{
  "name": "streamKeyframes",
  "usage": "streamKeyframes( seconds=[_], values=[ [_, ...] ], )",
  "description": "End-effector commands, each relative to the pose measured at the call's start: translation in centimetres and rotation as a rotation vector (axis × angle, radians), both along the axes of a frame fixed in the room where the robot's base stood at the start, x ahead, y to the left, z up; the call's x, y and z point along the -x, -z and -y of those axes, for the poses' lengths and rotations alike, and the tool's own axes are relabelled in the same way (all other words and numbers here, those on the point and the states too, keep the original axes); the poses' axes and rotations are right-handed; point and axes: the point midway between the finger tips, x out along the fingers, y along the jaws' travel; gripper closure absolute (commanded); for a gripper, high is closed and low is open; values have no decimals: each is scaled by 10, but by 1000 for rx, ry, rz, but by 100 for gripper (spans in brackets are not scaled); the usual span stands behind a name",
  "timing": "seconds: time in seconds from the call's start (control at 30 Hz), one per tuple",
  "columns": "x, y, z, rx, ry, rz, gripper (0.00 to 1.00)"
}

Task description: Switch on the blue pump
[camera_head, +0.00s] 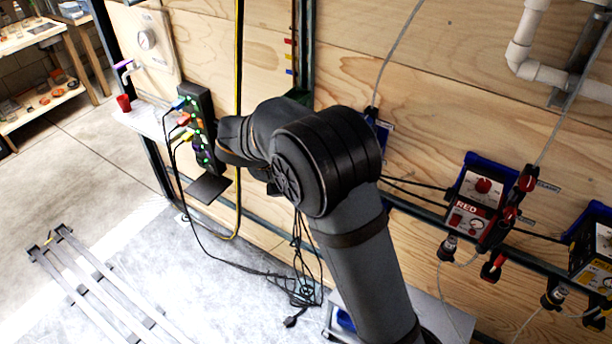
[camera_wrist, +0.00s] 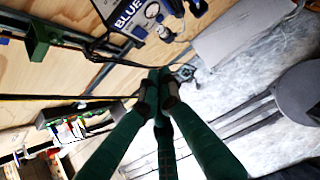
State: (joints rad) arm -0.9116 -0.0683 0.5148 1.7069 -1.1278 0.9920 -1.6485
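The blue pump (camera_wrist: 137,20), with a white "BLUE" label on its front, is at the top of the wrist view, partly cut off by the edge. A round dial or knob shows beside the label; the state of its switch cannot be made out. In the head view only a blue edge of the pump (camera_head: 381,130) shows past my arm. My gripper (camera_wrist: 159,78) has its dark green fingers converging with the tips together, and nothing shows between them. It appears apart from the pump, below it in the wrist view. My arm hides the gripper in the head view.
A power strip (camera_head: 201,125) with coloured plugs is on the wooden wall at left. The red pump (camera_head: 474,199) and a yellow-labelled pump (camera_head: 596,246) are at right, with hoses and clamps. Cables (camera_head: 300,285) hang below. A metal rail runs along the wall.

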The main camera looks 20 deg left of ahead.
Motion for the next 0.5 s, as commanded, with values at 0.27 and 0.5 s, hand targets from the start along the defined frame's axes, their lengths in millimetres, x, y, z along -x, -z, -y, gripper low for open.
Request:
streamKeyframes(
  seconds=[0.27, 0.5],
  values=[
    [-1, 2, 0, 1, -2, 0, 100],
    [-19, 25, 5, 5, -1, -2, 100]
  ],
)
